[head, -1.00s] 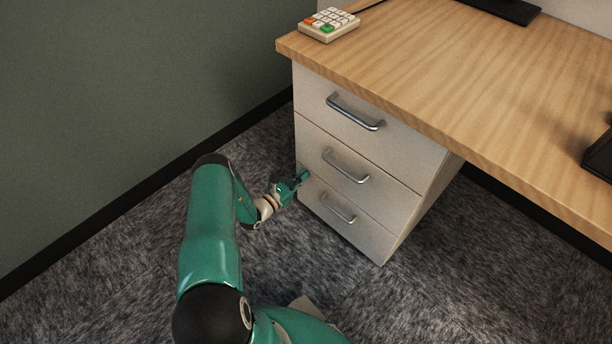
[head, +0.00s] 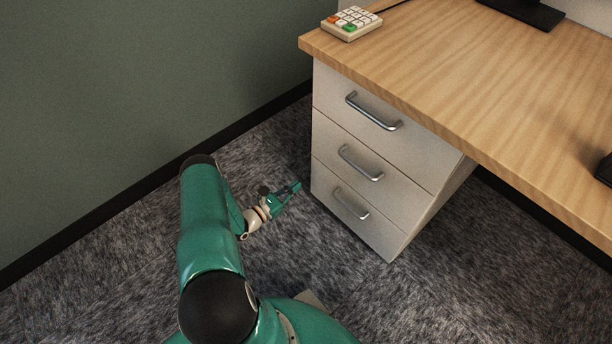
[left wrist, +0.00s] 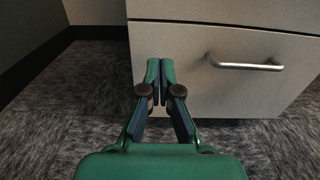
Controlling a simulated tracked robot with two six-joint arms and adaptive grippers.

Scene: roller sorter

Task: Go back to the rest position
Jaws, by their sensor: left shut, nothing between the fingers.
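My left gripper (head: 297,187) is in front of the left edge of a drawer unit (head: 375,160), low down and clear of the handles in the head view. In the left wrist view its fingers (left wrist: 160,64) are together with nothing between them. They point at the left part of a drawer front (left wrist: 225,95), with one handle (left wrist: 243,64) to their right. The unit has three drawers, all flush, with a top handle (head: 373,111), a middle handle (head: 360,163) and a bottom handle (head: 350,204). My right gripper does not show.
A wooden desk top (head: 470,90) overhangs the drawers. A keypad (head: 351,22) with coloured keys lies on its far left corner, and a dark stand (head: 525,10) is at the back. A green wall (head: 130,90) closes the left side. Carpet (head: 120,250) is free between wall and drawers.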

